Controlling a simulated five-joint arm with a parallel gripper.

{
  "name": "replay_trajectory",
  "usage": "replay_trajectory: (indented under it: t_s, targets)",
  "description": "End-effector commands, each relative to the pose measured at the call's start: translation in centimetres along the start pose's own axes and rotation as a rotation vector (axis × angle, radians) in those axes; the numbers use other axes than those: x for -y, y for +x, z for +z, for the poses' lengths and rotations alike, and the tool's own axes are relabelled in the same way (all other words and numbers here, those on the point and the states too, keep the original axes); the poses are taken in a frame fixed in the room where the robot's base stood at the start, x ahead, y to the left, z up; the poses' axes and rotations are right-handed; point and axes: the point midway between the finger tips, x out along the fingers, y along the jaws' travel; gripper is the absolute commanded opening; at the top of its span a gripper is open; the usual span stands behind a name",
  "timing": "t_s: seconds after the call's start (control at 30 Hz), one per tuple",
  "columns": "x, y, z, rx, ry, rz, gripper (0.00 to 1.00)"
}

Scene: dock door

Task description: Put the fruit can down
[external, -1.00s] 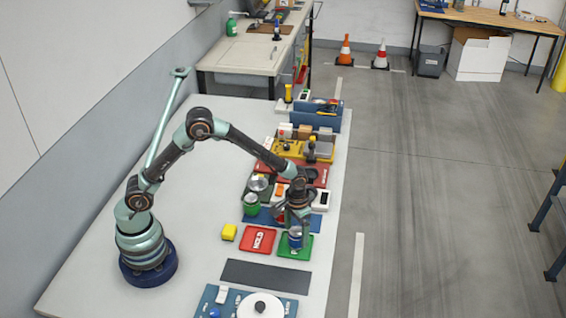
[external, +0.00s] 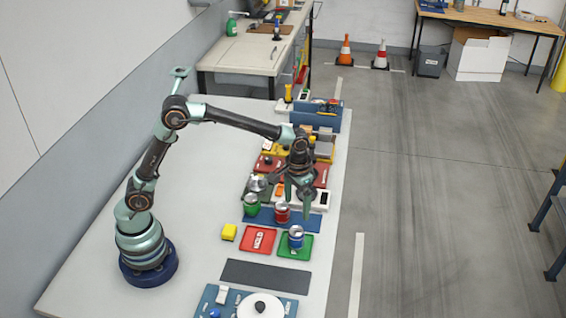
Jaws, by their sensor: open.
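A can with a blue band (external: 296,237), likely the fruit can, stands upright on the green tray (external: 287,252). Its label is too small to read. A red can (external: 282,213) and a green can (external: 251,205) stand on the blue mat (external: 262,221) behind the tray. My gripper (external: 297,205) is open and empty, pointing down. In the picture it is above the blue-banded can, clear of it, and close to the red can. Its exact height cannot be told.
A dark strip (external: 265,276) lies in front. Several small items and bins crowd the table behind my gripper. The table's left side is clear.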

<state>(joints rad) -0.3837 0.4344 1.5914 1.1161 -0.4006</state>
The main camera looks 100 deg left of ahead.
Motion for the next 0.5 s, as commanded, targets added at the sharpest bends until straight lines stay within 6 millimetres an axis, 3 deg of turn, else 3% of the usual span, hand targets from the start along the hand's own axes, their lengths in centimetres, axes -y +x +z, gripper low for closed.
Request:
replay_trajectory:
  t_s: [0.17, 0.5]
  targets:
    - [-0.9, -2.3, 1.6, -0.040, 0.063, 0.017, 0.93]
    - [-3.1, -8.3, 10.8, -0.227, 0.382, 0.096, 0.93]
